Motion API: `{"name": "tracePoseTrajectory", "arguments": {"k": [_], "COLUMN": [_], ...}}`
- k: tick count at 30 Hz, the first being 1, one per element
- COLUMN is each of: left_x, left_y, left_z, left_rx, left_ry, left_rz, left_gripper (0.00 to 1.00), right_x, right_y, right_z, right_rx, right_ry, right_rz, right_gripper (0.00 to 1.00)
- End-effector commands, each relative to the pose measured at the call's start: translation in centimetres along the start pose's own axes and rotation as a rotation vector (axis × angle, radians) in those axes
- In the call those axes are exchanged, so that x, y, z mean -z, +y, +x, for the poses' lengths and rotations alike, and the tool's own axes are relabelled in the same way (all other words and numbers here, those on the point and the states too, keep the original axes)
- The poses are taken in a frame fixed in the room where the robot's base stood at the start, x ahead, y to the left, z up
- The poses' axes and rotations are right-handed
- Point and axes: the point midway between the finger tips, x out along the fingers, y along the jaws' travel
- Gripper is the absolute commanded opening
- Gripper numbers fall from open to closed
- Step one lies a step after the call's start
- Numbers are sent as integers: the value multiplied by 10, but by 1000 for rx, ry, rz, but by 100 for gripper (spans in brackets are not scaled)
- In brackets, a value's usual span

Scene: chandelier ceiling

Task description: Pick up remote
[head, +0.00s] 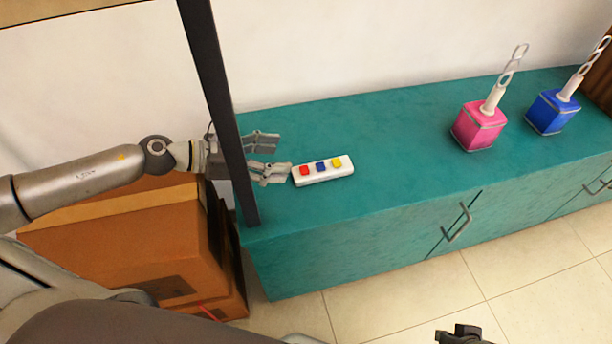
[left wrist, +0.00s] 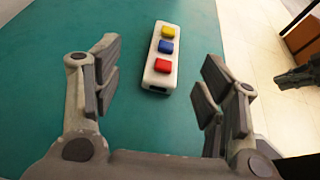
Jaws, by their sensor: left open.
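The remote (head: 323,172) is a white bar with red, blue and yellow buttons. It lies on the teal cabinet top (head: 390,140) near its left end. My left gripper (head: 266,158) is open and empty just left of the remote's red end in the head view. In the left wrist view the remote (left wrist: 162,58) lies ahead of the open fingers (left wrist: 157,85), roughly centred between them, its red end nearest. My right gripper (head: 461,334) shows only in part at the bottom edge of the head view; its fingers cannot be made out.
A pink box-shaped holder (head: 479,126) and a blue one (head: 553,111) stand farther right on the cabinet. Cardboard boxes (head: 130,235) stand left of the cabinet. A wall runs behind it. The cabinet top between remote and pink holder is clear.

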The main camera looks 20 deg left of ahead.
Motion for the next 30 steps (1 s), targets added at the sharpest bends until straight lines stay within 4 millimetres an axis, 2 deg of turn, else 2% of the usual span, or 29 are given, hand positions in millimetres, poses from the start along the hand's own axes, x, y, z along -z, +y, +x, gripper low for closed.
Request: {"name": "tracePoseTrajectory", "arguments": {"k": [3, 8, 15, 21, 26, 30], "left_x": [5, 3, 2, 4, 5, 5], "left_y": [-8, -10, -11, -11, -11, -13], "left_z": [3, 9, 34, 54, 60, 76], "left_rx": [21, 24, 26, 24, 24, 26], "left_ry": [11, 11, 9, 10, 12, 10], "left_rz": [56, 67, 65, 62, 62, 63], "left_gripper": [66, 66, 66, 66, 66, 66], "right_x": [-1, 0, 2, 3, 2, 4], "right_y": [2, 3, 3, 3, 3, 3], "right_z": [0, -5, -10, -1, 2, 4], "right_rx": [-6, -7, -6, -5, -5, -5], "right_ry": [10, 12, 12, 6, 3, 8], "right_rz": [0, 1, 1, 0, 0, -1], "right_gripper": [0, 0, 0, 0, 0, 0]}}
